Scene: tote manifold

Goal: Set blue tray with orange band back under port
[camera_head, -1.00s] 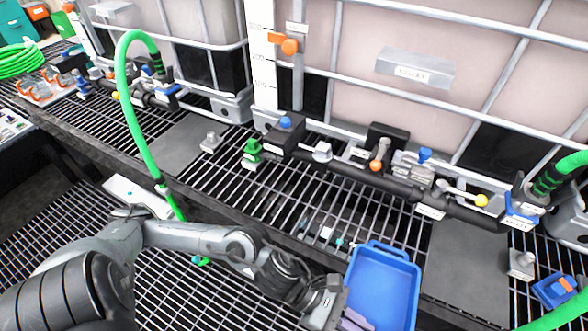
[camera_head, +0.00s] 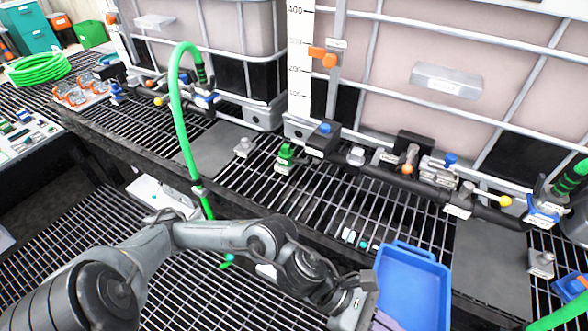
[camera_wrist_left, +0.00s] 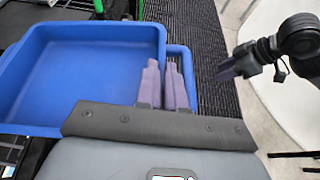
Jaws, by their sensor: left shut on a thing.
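The blue tray (camera_head: 428,290) is a shallow open box at the lower right of the head view, partly cut off by the bottom edge. It looks empty in the left wrist view (camera_wrist_left: 85,75). No orange band shows on it. My left gripper (camera_head: 385,320) is shut on its near wall; its purple fingers (camera_wrist_left: 165,85) pinch the rim in the left wrist view. The black manifold (camera_head: 375,178) runs along the pink tank's base, with several ports and valves; which port is meant, I cannot tell. My right gripper (camera_wrist_left: 232,68) is at the right of the wrist view.
A grated shelf (camera_head: 330,205) lies before the manifold, with small pale and teal pieces (camera_head: 360,240) near its front edge. A green hose (camera_head: 178,120) loops down at left. A small blue item with orange (camera_head: 571,287) sits at far right. Flat grey plates have bare room.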

